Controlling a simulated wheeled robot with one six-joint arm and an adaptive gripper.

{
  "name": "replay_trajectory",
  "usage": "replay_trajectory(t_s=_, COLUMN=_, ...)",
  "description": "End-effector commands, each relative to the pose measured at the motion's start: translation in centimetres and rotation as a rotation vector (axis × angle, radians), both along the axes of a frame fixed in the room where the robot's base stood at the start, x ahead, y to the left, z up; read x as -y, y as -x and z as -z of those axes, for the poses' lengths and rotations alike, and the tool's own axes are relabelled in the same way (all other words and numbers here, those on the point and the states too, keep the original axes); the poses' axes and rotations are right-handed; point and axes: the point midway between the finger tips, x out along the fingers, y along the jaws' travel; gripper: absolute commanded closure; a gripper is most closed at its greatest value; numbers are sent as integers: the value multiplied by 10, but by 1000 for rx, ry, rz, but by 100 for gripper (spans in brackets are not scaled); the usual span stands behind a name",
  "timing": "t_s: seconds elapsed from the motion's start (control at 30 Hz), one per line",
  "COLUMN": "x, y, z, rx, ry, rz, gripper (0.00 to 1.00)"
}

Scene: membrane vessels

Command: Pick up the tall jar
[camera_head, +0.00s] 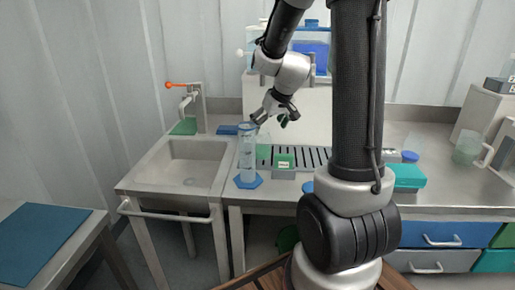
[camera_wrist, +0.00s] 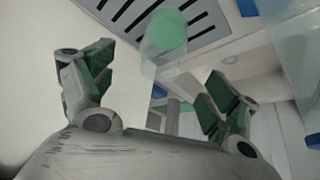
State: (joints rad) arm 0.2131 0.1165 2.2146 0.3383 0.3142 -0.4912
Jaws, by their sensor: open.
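My gripper (camera_head: 273,120) is open above the counter by the sink, pointing down. In the wrist view its two green-padded fingers (camera_wrist: 155,85) are spread wide with nothing between the pads. A clear vessel with green in it (camera_head: 263,153), which looks like the jar, stands on the counter below my gripper, partly hidden by a tall clear cylinder. In the wrist view a clear vessel with a round green part (camera_wrist: 165,42) lies beyond the fingers, upper middle. The tall clear cylinder with a blue six-sided foot (camera_head: 247,155) stands upright in front; a large clear wall (camera_wrist: 297,60) shows at right.
A grey block with a green top (camera_head: 284,166) stands right of the cylinder. A slotted drain grate (camera_head: 310,156) lies behind it. The sink (camera_head: 190,168) is at left. A teal box (camera_head: 408,177) and a clear beaker (camera_head: 467,148) are at right.

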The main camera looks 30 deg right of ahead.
Motion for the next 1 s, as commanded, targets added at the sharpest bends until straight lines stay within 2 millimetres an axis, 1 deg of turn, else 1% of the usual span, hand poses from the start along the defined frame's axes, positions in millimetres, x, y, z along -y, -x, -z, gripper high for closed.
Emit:
replay_trajectory(t_s=0.27, x=-1, y=-14, z=27, rx=-3, ry=5, rz=-11, gripper=12)
replay_trajectory(t_s=0.53, x=-3, y=-34, z=62, rx=-4, ry=5, rz=-10, gripper=12)
replay_trajectory(t_s=0.63, x=-3, y=-37, z=67, rx=-2, ry=6, rz=-10, gripper=12)
replay_trajectory(t_s=0.83, x=-3, y=-37, z=67, rx=-1, ry=6, rz=-10, gripper=12)
replay_trajectory(t_s=0.87, x=-3, y=-37, z=67, rx=-1, ry=6, rz=-10, gripper=16)
replay_trajectory(t_s=1.0, x=-3, y=-37, z=67, rx=-2, ry=6, rz=-10, gripper=41)
